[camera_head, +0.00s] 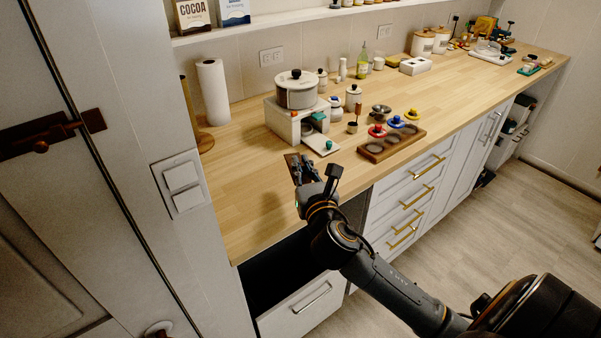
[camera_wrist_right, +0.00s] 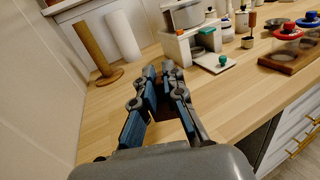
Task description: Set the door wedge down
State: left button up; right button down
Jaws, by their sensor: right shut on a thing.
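My right gripper (camera_head: 301,169) is over the wooden counter's left part, near the front edge, with its fingers pointing to the back. In the right wrist view, the fingers (camera_wrist_right: 163,78) are closed together on the door wedge (camera_wrist_right: 159,84), a small brown piece mostly hidden between them. In the head view a bit of brown shows at the fingertips. I cannot tell whether the wedge touches the counter. My left gripper is not in view.
A white stand (camera_head: 283,128) with a pot (camera_head: 296,91) on it is behind the gripper. A paper towel roll (camera_head: 213,92) stands at the back left. A wooden tray (camera_head: 391,146) is to the right. An open drawer (camera_head: 301,303) is below. Bare counter (camera_head: 243,180) lies to the left.

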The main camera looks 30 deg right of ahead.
jog(key=w+d+f, duration=0.1)
jog(key=w+f, duration=0.1)
jog(key=w+d+f, duration=0.1)
jog(key=w+f, duration=0.1)
jog(key=w+d+f+b, duration=0.1)
jog(key=f, duration=0.1)
jog(key=shift+w+f, duration=0.25)
jog(key=shift+w, duration=0.15)
jog(key=shift+w+f+b, duration=0.1)
jog(key=shift+f+b, duration=0.3)
jog(key=shift+f, duration=1.25)
